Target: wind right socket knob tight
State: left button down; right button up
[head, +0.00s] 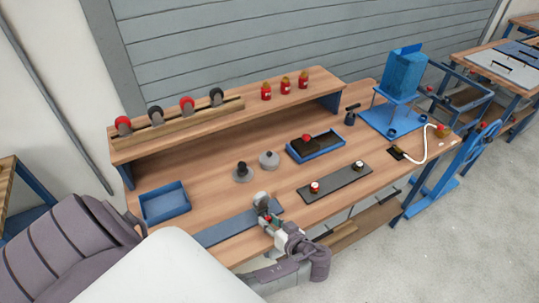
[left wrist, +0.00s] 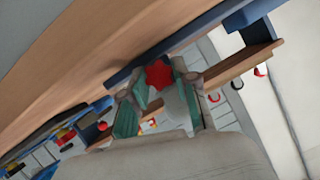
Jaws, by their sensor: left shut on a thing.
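My left gripper (head: 266,212) is at the front of the bench, over the right part of a long blue-grey strip (head: 228,229). In the left wrist view, a red star-shaped knob (left wrist: 158,74) sits between the fingers of the left gripper (left wrist: 158,98), close to the strip's dark edge. The gripper is shut on it. Only a little red shows at the fingers in the head view. What the knob is seated in is hidden by the fingers, and its tightness cannot be told. My right gripper is in neither view.
Two grey round parts (head: 269,159) stand behind. A blue tray (head: 165,203) is at left. A shelf (head: 220,118) runs along the back.

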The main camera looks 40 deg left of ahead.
pick_arm(q)
jog(key=shift+m+g, duration=0.3)
jog(key=shift+m, duration=0.2)
dwell(0.3)
jog(key=c, duration=0.9)
grip_release()
jog(key=shift+o, duration=0.2)
jog(key=shift+d, duration=0.1)
jog(key=v, duration=1.2)
jog(key=shift+w+f, duration=0.15)
jog(key=shift+f, duration=0.05)
